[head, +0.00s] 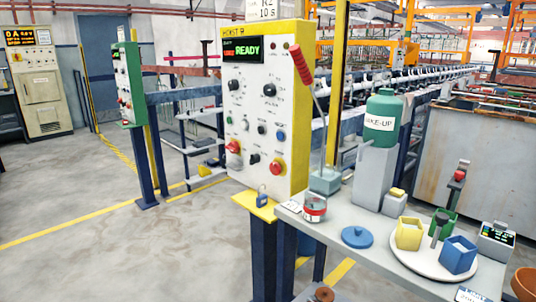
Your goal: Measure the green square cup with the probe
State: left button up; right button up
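The green square cup (452,221) stands at the back of a round white plate (411,258) on the grey shelf. A grey stick-like piece (439,230) stands upright at its front left; I cannot tell whether it is inside the cup or in front of it. A small meter with a lit display (496,238) sits right of the plate. A slim dark piece with a red part (457,182) rises behind the green cup; I cannot tell whether it is the probe. Neither of my grippers is in view.
A yellow square cup (409,233) and a blue one (458,255) share the plate. A blue lid (357,237), a red-banded jar (315,208) and a red-handled tool (301,66) are to the left. A green bottle (382,117) stands behind. An orange bowl (525,284) is at the right edge.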

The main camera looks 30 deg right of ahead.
aim_at(457, 182)
jog(key=z, duration=1.15)
jog(key=k, duration=0.3)
jog(key=z, duration=1.45)
jog(key=i, duration=0.6)
jog(key=u, duration=0.75)
